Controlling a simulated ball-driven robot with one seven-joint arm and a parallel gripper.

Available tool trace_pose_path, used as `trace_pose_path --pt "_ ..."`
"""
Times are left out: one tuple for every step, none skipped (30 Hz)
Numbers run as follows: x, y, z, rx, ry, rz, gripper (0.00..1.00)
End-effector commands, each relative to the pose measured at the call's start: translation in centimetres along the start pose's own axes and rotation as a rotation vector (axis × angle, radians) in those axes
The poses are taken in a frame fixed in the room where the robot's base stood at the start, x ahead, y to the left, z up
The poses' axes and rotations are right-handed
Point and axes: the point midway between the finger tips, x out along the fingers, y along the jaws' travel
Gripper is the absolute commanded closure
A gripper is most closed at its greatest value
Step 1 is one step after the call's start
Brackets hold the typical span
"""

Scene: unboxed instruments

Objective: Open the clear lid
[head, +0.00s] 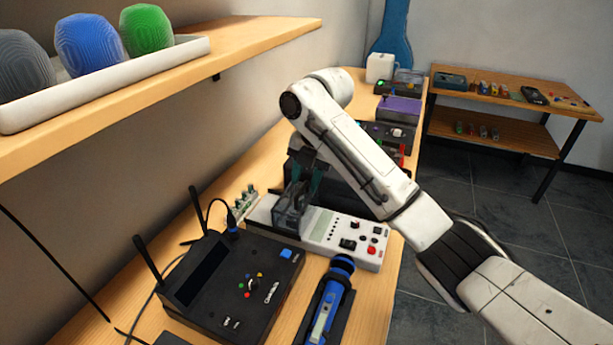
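A smoky see-through lid (291,212) stands at the left part of a white instrument (343,236) on the bench. The instrument's panel has a pale display, small knobs and a red button to the right of the lid. My gripper (305,187) points down, with dark teal fingers right at the upper part of the lid. The fingers overlap the lid in the view, so I cannot tell whether they touch it or how far apart they are. My white arm reaches in from the lower right and hides part of the bench behind.
A black box with antennas (225,290) and a blue handheld tool (327,306) in a dark holder lie nearer. Several instruments, including a purple-topped one (399,108), line the bench behind. A shelf (240,52) overhangs at left. Dark floor lies right.

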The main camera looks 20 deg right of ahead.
Motion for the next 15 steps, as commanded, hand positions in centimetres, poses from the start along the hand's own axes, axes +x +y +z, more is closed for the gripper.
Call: trace_pose_path --pt "0.0 0.0 0.0 0.0 0.0 0.0 0.63" --pt "0.0 0.0 -0.01 0.0 0.0 0.0 0.64" --pt "0.0 0.0 -0.01 0.0 0.0 0.0 0.68" --pt "0.0 0.0 -0.01 0.0 0.0 0.0 0.71" --pt "-0.01 0.0 -0.01 0.0 0.0 0.0 0.73" --pt "-0.01 0.0 -0.01 0.0 0.0 0.0 0.77" --pt "-0.01 0.0 -0.01 0.0 0.0 0.0 0.8" --pt "-0.01 0.0 -0.01 0.0 0.0 0.0 0.83" --pt "-0.02 0.0 -0.01 0.0 0.0 0.0 0.87" --pt "-0.02 0.0 -0.02 0.0 0.0 0.0 0.9" --pt "-0.02 0.0 -0.01 0.0 0.0 0.0 0.93" --pt "-0.02 0.0 -0.01 0.0 0.0 0.0 0.96" --pt "-0.02 0.0 -0.01 0.0 0.0 0.0 0.99" --pt "-0.02 0.0 -0.02 0.0 0.0 0.0 1.0" --pt "-0.02 0.0 -0.02 0.0 0.0 0.0 1.0"
